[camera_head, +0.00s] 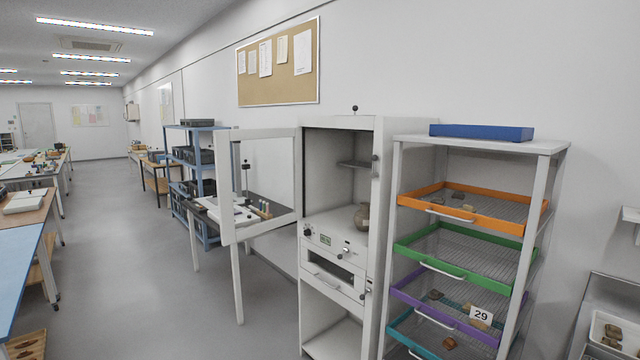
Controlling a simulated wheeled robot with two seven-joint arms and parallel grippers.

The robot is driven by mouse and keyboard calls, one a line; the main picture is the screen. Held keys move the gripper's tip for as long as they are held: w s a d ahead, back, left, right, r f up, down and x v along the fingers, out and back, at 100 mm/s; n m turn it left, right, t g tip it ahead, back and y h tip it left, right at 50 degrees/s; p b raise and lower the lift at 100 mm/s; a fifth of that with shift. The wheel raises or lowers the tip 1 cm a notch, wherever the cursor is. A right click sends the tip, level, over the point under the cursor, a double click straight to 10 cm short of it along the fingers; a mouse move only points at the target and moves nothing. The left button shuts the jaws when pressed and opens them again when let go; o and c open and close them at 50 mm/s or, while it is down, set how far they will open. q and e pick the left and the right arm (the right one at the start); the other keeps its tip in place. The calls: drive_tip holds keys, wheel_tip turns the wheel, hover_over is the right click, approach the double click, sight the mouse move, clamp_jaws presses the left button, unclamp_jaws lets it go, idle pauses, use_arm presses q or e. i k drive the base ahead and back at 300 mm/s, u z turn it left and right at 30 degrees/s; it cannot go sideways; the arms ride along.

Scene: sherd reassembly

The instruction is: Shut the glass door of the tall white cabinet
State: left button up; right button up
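The tall white cabinet (338,123) stands right of centre. Its glass door (228,190) is a white frame with a clear pane, swung wide open to the left of the cabinet. A table with small items shows through the pane. Inside the open upper part are a small shelf (356,164) and a round pot (362,216). Below are a panel with knobs (332,241) and a drawer-like front (333,272). Neither of my grippers is in view.
A rack (480,146) with coloured wire trays and a blue box (481,132) on top stands right of the cabinet. A blue shelf unit (170,165) stands behind the door. The grey floor (150,290) at left is clear.

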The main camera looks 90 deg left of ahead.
sight(221, 138)
drive_tip(key=k, duration=0.15)
drive_tip(key=u, duration=4.05)
drive_tip(key=i, duration=3.9)
drive_tip(key=z, duration=2.8)
drive_tip(key=i, duration=0.55)
